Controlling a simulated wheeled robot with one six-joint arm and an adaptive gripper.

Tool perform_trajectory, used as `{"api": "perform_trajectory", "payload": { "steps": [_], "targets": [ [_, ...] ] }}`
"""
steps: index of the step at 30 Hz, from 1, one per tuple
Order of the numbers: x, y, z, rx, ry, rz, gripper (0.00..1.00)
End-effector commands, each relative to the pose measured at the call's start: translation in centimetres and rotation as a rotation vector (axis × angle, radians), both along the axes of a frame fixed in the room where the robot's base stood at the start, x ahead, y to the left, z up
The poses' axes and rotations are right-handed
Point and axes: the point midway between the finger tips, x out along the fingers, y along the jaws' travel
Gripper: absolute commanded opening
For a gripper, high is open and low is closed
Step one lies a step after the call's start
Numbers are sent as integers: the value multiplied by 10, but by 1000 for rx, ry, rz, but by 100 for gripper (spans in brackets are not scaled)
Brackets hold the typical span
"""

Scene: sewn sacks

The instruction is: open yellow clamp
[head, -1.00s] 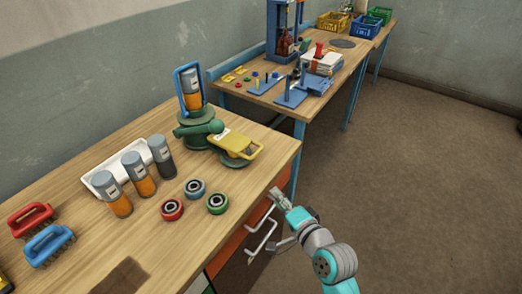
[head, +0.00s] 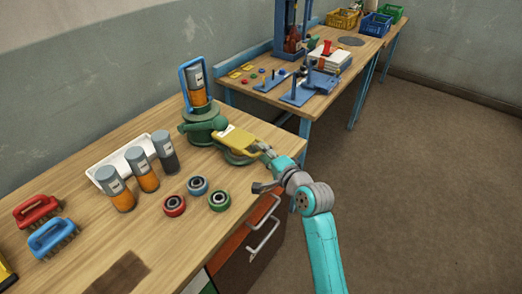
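The yellow clamp (head: 234,140) is a flat yellow bar or lever on the green machine (head: 203,124) near the right end of the near bench. It lies low and roughly level over a round green base plate. An orange-and-grey cylinder (head: 197,86) stands upright in the blue frame of the same machine. My gripper (head: 265,150) is at the right-hand end of the clamp, close to it or touching it. The fingers are small and partly overlap the clamp's edge, so I cannot tell whether they grip it.
Three cylinders stand by a white tray (head: 98,181). Red, blue and green rings (head: 219,201) lie in front of the machine. Two brushes (head: 53,238) are at the left. A drawer handle (head: 264,236) juts out below the bench edge. Another bench (head: 277,99) stands behind; the floor at right is clear.

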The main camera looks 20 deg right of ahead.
Motion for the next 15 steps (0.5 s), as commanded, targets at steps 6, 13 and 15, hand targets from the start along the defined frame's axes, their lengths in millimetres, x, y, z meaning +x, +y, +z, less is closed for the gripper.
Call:
{"api": "perform_trajectory", "payload": {
  "steps": [6, 13, 15],
  "targets": [
    [19, 5, -4, 0, 1, 1, 39],
    [22, 5, -4, -1, 0, 0, 39],
    [22, 5, -4, -1, 0, 0, 39]
  ]
}}
